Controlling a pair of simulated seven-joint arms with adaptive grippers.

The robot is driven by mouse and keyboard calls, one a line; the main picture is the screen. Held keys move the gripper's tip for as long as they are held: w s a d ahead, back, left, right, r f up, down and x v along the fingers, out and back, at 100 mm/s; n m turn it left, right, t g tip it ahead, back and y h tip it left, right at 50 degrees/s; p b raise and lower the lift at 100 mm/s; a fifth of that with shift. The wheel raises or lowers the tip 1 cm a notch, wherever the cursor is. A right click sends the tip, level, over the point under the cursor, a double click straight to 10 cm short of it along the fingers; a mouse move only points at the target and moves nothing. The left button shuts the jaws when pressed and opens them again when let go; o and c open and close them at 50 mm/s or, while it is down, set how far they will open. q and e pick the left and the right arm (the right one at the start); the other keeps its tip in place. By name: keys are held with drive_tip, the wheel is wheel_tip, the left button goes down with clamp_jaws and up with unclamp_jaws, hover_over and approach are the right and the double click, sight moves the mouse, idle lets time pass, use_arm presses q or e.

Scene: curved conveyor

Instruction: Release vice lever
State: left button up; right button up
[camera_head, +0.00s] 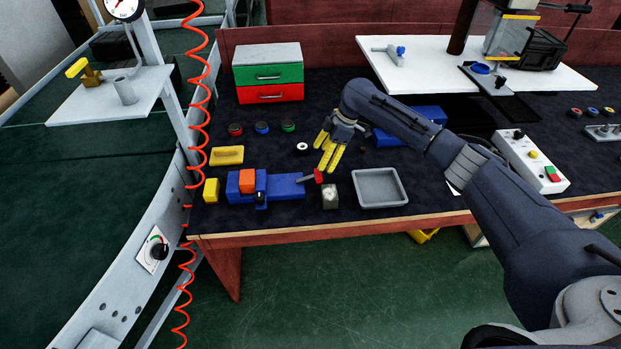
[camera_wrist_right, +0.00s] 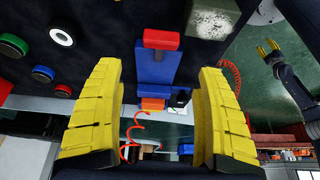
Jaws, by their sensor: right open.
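The blue vice (camera_head: 284,187) lies near the front of the bench with an orange block (camera_head: 247,181) at its left part. Its lever ends in a red handle (camera_head: 318,176) at the right. In the right wrist view the vice (camera_wrist_right: 155,72), red handle (camera_wrist_right: 161,39) and orange block (camera_wrist_right: 153,104) appear between the yellow fingers. My right gripper (camera_head: 328,153) is open and empty, just above and behind the red handle, apparently apart from it. My left gripper (camera_wrist_right: 268,47) shows small at the right of the wrist view, away from the vice; its opening is unclear.
A grey tray (camera_head: 380,204) and a small stone-like block (camera_head: 330,197) stand right of the vice. Yellow pieces (camera_head: 227,155) lie at its left. Coloured buttons (camera_head: 261,128) and a drawer box (camera_head: 268,75) are behind. A red coiled hose (camera_head: 198,110) hangs at the left.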

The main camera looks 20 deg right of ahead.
sight(312, 176)
drive_tip(key=x, duration=1)
drive_tip(key=shift+f, duration=0.35)
